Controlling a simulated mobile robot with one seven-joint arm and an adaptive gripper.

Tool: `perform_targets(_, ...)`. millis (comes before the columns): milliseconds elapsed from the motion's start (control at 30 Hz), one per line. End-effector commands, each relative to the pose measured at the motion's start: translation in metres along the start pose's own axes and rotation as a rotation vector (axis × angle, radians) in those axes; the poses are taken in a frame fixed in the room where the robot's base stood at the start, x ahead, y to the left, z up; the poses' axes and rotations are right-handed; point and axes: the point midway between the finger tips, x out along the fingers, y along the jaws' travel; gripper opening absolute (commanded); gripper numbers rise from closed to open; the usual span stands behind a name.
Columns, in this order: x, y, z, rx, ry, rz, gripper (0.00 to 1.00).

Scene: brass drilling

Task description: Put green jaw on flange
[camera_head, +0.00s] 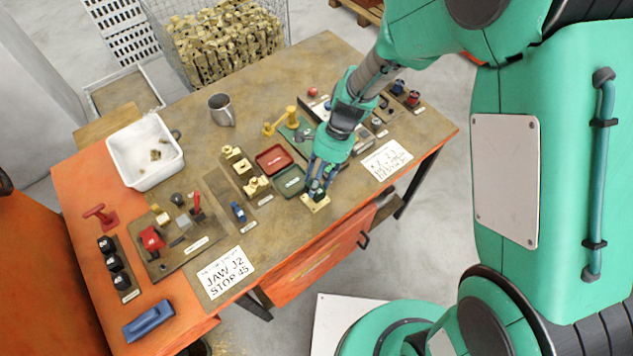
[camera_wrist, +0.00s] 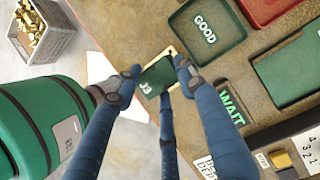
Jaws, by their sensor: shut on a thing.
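The green jaw (camera_wrist: 145,84), marked 33, sits between my gripper's blue fingertips in the wrist view. My gripper (camera_wrist: 158,82) is shut on it. In the head view my gripper (camera_head: 317,188) points down near the table's front edge, right of the green tray, and its fingers mostly hide the jaw. A brass plate (camera_head: 315,203), which may be the flange, lies directly below the fingertips. I cannot tell whether the jaw touches it. In the wrist view the jaw and fingers hide most of what lies below.
The green GOOD tray (camera_wrist: 207,28) is close beside my fingers, with a red tray (camera_head: 274,160) behind it. Brass parts on a board (camera_head: 240,168) stand to the left. A white paper sheet (camera_head: 386,160) lies to the right. A white bin (camera_head: 144,150) stands far left.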

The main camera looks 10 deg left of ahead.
Motion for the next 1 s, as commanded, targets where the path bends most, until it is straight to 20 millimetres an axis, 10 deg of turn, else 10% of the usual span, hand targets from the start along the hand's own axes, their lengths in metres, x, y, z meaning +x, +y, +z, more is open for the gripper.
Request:
perform_targets(400,0.0027,-0.0004,-0.0013,0.000,0.000,-0.001,0.05)
perform_targets(433,0.0032,-0.0003,-0.0014,0.000,0.000,-0.001,0.42)
perform_targets(533,0.0028,-0.0003,-0.0013,0.000,0.000,-0.001,0.59)
perform_targets(1000,-0.0028,-0.0004,-0.0005,0.000,0.000,-0.001,0.59)
